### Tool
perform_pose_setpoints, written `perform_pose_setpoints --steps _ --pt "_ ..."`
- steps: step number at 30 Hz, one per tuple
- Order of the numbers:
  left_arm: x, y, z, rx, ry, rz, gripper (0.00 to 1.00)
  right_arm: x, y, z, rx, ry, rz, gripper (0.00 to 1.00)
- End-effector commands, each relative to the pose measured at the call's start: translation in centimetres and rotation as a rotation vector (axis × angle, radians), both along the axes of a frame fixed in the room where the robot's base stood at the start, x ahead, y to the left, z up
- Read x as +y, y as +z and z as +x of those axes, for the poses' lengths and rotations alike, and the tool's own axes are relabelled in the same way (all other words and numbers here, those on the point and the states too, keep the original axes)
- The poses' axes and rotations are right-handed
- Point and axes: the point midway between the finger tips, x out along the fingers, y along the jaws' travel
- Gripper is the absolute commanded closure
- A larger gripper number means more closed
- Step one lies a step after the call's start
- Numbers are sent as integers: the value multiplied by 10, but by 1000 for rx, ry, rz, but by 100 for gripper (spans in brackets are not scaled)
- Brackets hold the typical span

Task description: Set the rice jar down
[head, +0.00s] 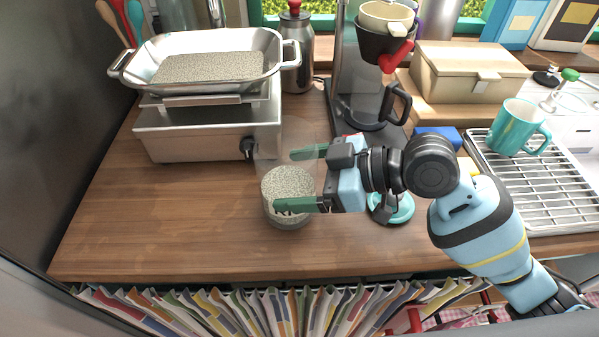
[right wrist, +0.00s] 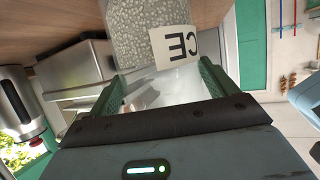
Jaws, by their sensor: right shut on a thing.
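The rice jar (head: 288,222) is clear, with pale speckled grains in its lower part and empty glass above. It looks upright over the front middle of the wooden counter (head: 170,220); whether its base touches the wood is hard to tell. My right gripper (head: 285,179) comes from the right, its green fingers shut on the jar's sides. In the right wrist view the jar (right wrist: 140,38) stands between the fingers, its white label showing "CE" upside down. No lid shows on the jar. My left gripper is not in view.
A metal pan (head: 275,52) holding similar grains sits on a burner unit (head: 190,135) at back left. A coffee maker (head: 345,95) stands behind the gripper. A teal lid (head: 403,212) lies right of the jar. A teal mug (head: 512,130) stands on a rack. The counter left of the jar is clear.

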Motion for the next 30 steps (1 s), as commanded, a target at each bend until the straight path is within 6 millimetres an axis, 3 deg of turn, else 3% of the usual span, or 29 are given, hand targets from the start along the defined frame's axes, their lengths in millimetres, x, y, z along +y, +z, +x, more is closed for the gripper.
perform_pose_setpoints --steps 4,5,8,17,30 --pt "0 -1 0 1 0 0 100 0 0 0 -5 0 5 76" --pt "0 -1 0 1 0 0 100 0 0 0 -5 -1 5 14" --pt "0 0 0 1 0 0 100 0 1 0 -5 -1 4 1" --pt "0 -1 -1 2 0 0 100 -3 -2 0 2 0 -3 0" --pt "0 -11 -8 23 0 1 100 -58 22 -15 -1 -3 0 0"
